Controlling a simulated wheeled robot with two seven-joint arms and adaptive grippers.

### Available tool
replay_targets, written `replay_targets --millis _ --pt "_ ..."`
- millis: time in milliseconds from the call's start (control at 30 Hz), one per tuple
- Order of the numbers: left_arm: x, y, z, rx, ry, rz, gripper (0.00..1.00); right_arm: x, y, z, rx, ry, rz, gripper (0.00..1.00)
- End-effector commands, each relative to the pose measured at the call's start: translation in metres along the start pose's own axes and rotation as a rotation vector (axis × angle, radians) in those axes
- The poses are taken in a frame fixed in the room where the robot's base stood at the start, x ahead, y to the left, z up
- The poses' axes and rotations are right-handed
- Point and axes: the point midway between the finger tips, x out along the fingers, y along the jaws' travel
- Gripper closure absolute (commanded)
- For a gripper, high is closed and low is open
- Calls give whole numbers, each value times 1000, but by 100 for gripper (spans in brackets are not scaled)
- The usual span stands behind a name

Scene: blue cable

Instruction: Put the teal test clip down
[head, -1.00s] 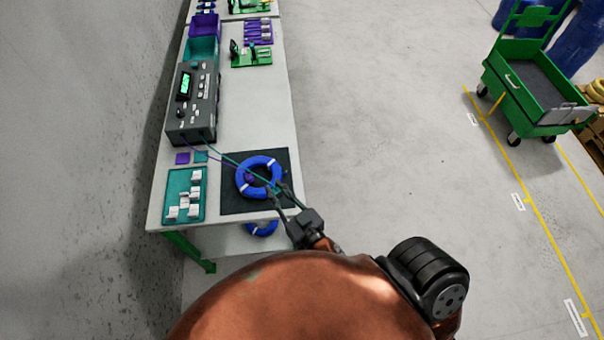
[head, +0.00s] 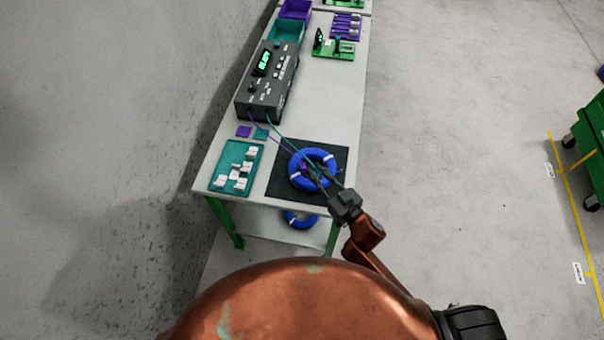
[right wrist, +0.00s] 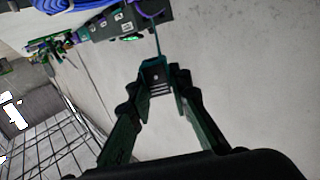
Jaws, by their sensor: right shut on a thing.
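My right gripper (head: 323,177) reaches over the near right part of the blue cable coil (head: 296,180) on the dark mat (head: 283,190). In the right wrist view its fingers (right wrist: 160,85) are shut on the teal test clip (right wrist: 155,72). A thin teal lead runs from the clip to the grey tester (head: 263,97). The purple clip (head: 304,168) is at the coil's left inner side, with its purple lead running to the tester. My left gripper is out of view.
A teal tray (head: 218,172) with white blocks stands left of the mat. Another blue coil (head: 300,219) is on the lower shelf. Bins and green and purple fixtures (head: 335,48) are at the far end. The tabletop right of the tester is bare.

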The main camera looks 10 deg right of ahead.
Motion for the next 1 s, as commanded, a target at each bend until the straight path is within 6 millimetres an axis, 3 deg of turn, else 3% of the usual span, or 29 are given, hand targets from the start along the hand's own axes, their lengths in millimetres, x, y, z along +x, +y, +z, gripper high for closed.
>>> replay_targets --millis 367,500,700,867,1000 --pt "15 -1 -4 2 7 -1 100 68 -52 35 7 2 -2 100" --pt "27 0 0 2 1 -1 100 87 -66 63 7 -2 0 100" --pt "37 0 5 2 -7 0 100 104 -78 84 2 0 -1 100" --pt "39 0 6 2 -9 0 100 109 -81 90 3 0 0 100" --pt "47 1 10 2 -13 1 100 112 -84 108 5 -2 0 100"
